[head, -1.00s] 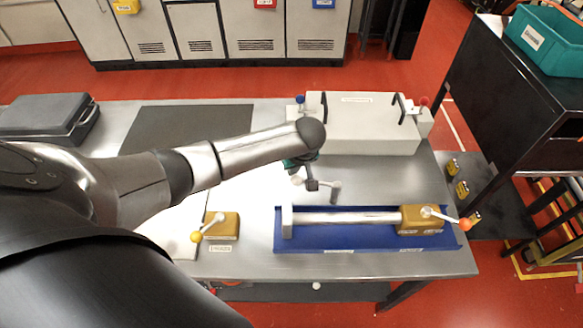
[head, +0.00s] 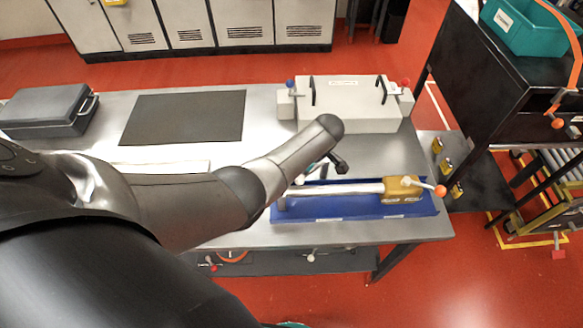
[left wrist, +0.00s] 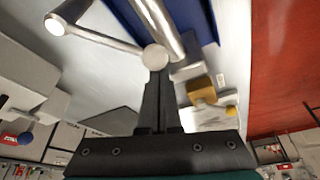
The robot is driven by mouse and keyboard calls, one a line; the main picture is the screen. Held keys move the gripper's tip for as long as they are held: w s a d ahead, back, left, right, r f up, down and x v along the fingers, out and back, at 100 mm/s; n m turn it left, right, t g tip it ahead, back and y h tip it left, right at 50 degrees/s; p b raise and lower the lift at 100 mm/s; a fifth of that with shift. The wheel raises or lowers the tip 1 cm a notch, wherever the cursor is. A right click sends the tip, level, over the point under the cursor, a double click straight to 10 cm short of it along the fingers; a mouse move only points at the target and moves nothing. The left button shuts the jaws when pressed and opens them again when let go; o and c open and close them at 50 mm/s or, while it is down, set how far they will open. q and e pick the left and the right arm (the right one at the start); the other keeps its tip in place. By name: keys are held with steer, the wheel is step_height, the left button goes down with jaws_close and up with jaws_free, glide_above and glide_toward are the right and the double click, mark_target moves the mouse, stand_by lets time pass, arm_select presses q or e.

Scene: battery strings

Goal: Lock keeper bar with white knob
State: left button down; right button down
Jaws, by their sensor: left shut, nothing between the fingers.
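My left gripper (head: 340,166) is shut and empty above the back edge of the blue tray (head: 425,206). A silver bar (head: 340,189) lies along the tray, ending at a gold block with an orange-knobbed lever (head: 425,186). In the left wrist view the shut fingers (left wrist: 160,78) point at a pale round knob (left wrist: 155,57); I cannot tell whether they touch it. A pale arm runs from there to another pale round end (left wrist: 55,25). My right gripper is not in view.
A grey box (head: 345,112) with black handles, a blue knob (head: 289,84) and a red knob (head: 405,83) stands behind. A small white-knobbed lever (head: 311,256) shows below the table's front edge. The dark mat (head: 185,117) is clear.

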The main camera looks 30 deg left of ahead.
arm_select(q)
steer(key=d+n, duration=0.1)
steer(key=d+n+g, duration=0.1)
steer(key=d, duration=0.1)
steer(key=shift+s+n+b, duration=0.4)
steer(key=shift+d+n+g+h+b, duration=0.3)
steer(key=shift+d+n, duration=0.65)
steer(key=shift+n, duration=0.05)
steer(key=shift+d, duration=0.7)
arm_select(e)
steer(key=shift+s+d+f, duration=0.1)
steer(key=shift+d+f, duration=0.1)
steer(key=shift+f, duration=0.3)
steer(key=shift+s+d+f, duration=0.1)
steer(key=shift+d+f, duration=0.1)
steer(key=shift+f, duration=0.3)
arm_select(q)
steer(key=shift+d, duration=0.2)
steer(key=shift+a, duration=0.1)
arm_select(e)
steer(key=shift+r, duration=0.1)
